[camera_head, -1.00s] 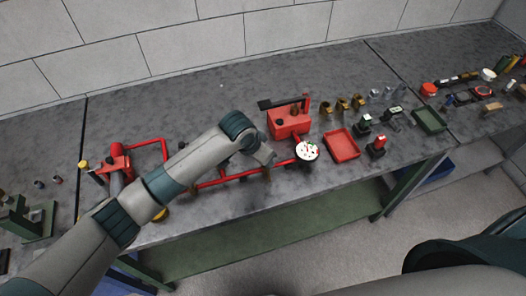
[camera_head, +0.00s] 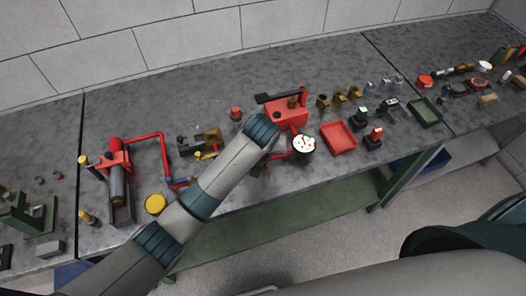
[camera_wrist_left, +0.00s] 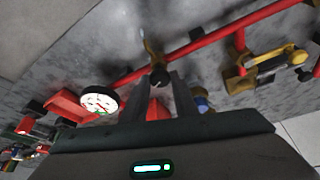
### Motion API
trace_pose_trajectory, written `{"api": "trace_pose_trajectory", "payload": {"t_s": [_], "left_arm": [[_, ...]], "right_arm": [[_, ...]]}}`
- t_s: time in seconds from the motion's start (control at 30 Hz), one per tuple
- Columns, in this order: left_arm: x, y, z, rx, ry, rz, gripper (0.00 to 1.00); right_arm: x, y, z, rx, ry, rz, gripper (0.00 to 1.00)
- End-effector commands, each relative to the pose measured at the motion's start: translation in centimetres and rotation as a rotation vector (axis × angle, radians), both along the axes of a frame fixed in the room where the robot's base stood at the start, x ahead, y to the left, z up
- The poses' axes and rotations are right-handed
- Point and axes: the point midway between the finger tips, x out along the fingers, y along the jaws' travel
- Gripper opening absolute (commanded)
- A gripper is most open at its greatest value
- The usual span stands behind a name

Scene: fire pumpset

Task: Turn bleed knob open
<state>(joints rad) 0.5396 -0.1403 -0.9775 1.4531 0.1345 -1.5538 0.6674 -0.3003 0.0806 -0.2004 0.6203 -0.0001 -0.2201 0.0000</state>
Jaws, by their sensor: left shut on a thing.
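My left gripper (camera_wrist_left: 163,84) is shut on the bleed knob (camera_wrist_left: 158,77), a small dark round knob at its fingertips in the left wrist view. The knob sits by a red pipe (camera_wrist_left: 207,41), with a thin brassy stem beyond it. In the head view my left wrist hides the knob and fingertips. The white-faced gauge (camera_head: 304,144) is just right of my wrist; it also shows in the left wrist view (camera_wrist_left: 99,99). The knob's turn angle cannot be told. My right gripper is out of view.
A red box with a black lever (camera_head: 287,112) stands behind the gauge. A red tray (camera_head: 338,137) and several small fittings lie to the right. The bench behind is clear.

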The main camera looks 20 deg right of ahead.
Motion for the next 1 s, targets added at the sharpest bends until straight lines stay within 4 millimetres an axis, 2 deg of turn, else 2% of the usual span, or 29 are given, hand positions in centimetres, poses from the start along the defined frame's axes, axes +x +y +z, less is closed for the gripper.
{"api": "trace_pose_trajectory", "payload": {"t_s": [0.37,0.4,0.47,0.8,1.0], "left_arm": [[0.16,-0.06,0.21,-0.002,-0.006,0.005,0.04],[0.16,-0.06,0.21,-0.003,-0.005,0.005,0.31],[0.15,-0.05,0.2,-0.002,-0.005,0.005,0.45],[0.02,-0.03,0.1,-0.001,-0.002,0.004,0.45],[-0.28,0.02,0.8,-0.002,-0.001,0.004,0.45]], "right_arm": [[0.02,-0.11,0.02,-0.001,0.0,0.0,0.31],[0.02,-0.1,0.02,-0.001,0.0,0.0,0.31],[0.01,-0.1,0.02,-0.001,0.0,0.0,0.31],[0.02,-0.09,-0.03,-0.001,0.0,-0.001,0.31],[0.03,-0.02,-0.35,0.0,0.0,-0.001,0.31]]}}
